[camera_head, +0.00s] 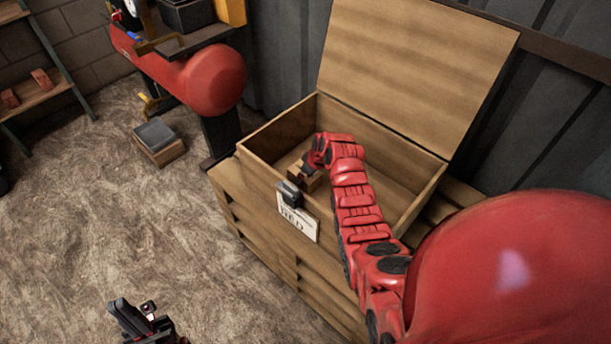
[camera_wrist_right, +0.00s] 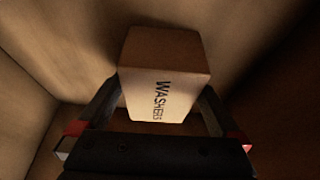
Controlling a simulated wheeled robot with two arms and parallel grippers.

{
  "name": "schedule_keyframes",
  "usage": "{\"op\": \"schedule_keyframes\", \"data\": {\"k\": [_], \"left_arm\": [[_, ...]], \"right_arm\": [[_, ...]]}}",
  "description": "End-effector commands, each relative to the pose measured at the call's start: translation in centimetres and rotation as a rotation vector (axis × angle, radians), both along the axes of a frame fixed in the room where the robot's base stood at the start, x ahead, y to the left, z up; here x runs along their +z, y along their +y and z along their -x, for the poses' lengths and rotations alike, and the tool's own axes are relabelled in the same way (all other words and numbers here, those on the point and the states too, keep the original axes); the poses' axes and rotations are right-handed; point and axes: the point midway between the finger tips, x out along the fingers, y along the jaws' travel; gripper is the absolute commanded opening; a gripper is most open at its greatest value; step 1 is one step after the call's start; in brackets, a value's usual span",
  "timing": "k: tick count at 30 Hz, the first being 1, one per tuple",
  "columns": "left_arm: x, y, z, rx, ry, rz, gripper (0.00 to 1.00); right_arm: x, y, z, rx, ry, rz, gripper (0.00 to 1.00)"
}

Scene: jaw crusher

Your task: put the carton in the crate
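The wooden crate (camera_head: 258,188) stands with its lid (camera_head: 415,65) raised and a paper label (camera_head: 298,221) on its front. My right arm reaches over the front wall into it. The carton (camera_head: 306,181) is a small brown box inside the crate, partly hidden by my right gripper (camera_head: 308,172). In the right wrist view the carton (camera_wrist_right: 165,80) reads "WASHERS" and sits between both fingers of my right gripper (camera_wrist_right: 160,105), which press its sides. Whether it touches the crate floor is unclear. My left gripper (camera_head: 137,312) is low at the left, away from the crate; its finger gap is unclear.
A red machine with a rounded end (camera_head: 215,80) stands behind the crate at the left. A box with a grey top (camera_head: 157,141) lies on the ground. A shelf (camera_head: 38,92) stands at the far left. The ground at front left is clear.

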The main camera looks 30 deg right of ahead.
Motion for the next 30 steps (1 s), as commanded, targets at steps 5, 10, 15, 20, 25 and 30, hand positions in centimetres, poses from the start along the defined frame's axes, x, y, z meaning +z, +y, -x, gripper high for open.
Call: {"op": "schedule_keyframes", "data": {"k": [5,10,15,20,25,30], "left_arm": [[0.1,0.0,0.0,0.0,0.0,0.0,0.0],[0.4,0.0,0.0,0.0,0.0,0.0,0.0],[0.8,0.0,0.0,0.0,0.0,0.0,0.0],[1.3,0.0,0.0,0.0,0.0,0.0,0.0],[1.6,0.0,0.0,0.0,0.0,0.0,0.0],[1.8,0.0,0.0,0.0,0.0,0.0,0.0]], "right_arm": [[0.1,0.0,0.0,0.0,0.0,0.0,1.0],[1.0,-0.1,0.2,-0.001,-0.005,0.001,1.0],[3.4,-0.5,1.0,-0.001,-0.006,0.003,1.0],[6.2,-0.8,2.3,-0.001,-0.002,0.001,1.0],[9.1,-1.2,3.4,-0.001,-0.002,0.001,1.0],[10.9,-1.5,4.2,-0.001,0.001,-0.001,1.0]]}}
